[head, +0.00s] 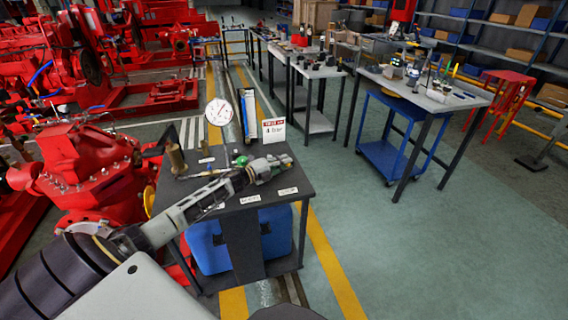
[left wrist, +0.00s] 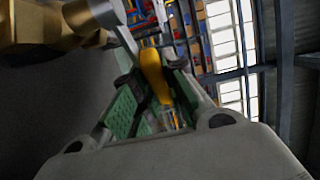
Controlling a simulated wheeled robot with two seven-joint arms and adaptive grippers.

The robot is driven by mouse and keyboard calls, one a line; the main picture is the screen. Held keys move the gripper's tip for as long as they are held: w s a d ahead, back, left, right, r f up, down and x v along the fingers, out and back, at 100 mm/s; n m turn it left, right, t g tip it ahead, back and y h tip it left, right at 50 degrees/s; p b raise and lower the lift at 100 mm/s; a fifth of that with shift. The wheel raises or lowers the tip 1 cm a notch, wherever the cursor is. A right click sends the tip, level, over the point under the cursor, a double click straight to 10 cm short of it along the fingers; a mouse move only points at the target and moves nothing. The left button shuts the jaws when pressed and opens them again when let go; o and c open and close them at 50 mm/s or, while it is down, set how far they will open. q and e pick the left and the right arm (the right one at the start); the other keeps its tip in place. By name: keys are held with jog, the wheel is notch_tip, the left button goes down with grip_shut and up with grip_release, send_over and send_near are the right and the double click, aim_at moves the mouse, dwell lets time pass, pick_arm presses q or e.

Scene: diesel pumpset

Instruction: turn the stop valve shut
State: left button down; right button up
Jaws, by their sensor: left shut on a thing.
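My left gripper (head: 272,166) reaches over the dark bench (head: 297,201) from the left. In the left wrist view, its green-padded fingers (left wrist: 152,100) are shut on a yellow handle (left wrist: 155,72), which looks like the stop valve's lever. A brass body (left wrist: 45,22) shows at the upper left there, partly cut off by the frame. In the head view the gripper hides the handle and most of the valve, so its turn angle cannot be told. My right gripper is not in view.
A round white gauge (head: 218,112) and a "4 bar" sign (head: 273,129) stand at the bench's back. A brass cylinder (head: 176,158) stands at its left. A red pump (head: 95,170) is close on the left.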

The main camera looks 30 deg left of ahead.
pick_arm(q)
jog(key=shift+f, duration=0.1)
jog(key=c, duration=1.4)
grip_release()
jog(key=shift+c, duration=0.2)
jog(key=shift+v, duration=6)
